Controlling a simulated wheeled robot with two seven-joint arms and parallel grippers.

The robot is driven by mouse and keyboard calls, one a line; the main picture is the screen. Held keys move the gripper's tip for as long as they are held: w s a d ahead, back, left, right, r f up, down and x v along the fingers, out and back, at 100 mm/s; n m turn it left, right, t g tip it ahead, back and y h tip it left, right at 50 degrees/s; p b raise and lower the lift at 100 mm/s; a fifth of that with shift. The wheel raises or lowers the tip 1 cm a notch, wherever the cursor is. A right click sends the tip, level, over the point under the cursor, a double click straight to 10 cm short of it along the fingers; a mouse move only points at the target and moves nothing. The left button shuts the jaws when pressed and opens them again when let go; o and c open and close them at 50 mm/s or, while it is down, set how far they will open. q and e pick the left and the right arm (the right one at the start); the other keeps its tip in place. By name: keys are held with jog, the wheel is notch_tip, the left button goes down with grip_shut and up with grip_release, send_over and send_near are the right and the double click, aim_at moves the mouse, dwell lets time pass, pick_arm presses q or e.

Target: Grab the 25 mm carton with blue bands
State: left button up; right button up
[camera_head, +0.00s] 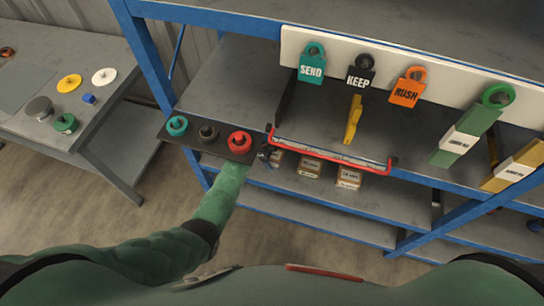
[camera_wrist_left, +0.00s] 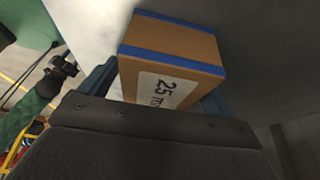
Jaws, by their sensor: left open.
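The 25 mm carton (camera_wrist_left: 172,50), brown with blue bands along its edges and a white label, fills the middle of the left wrist view. My left gripper (camera_wrist_left: 158,88) is open, with a blue-grey finger on either side of the carton; I cannot tell whether they touch it. In the head view my left gripper (camera_head: 264,155) is at the left end of a row of small cartons, under the red-edged shelf front. The leftmost carton (camera_head: 277,160) is partly hidden there. My right gripper is not in view.
Two more cartons (camera_head: 309,169) (camera_head: 348,178) stand to the right. A red bar (camera_head: 330,157) runs just above them. A dark board with teal, black and red knobs (camera_head: 207,135) is left of the gripper. Tags hang from the white rail (camera_head: 440,70) above.

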pick_arm(q)
jog(key=shift+f, duration=0.15)
dwell(0.3)
jog(key=c, duration=1.2)
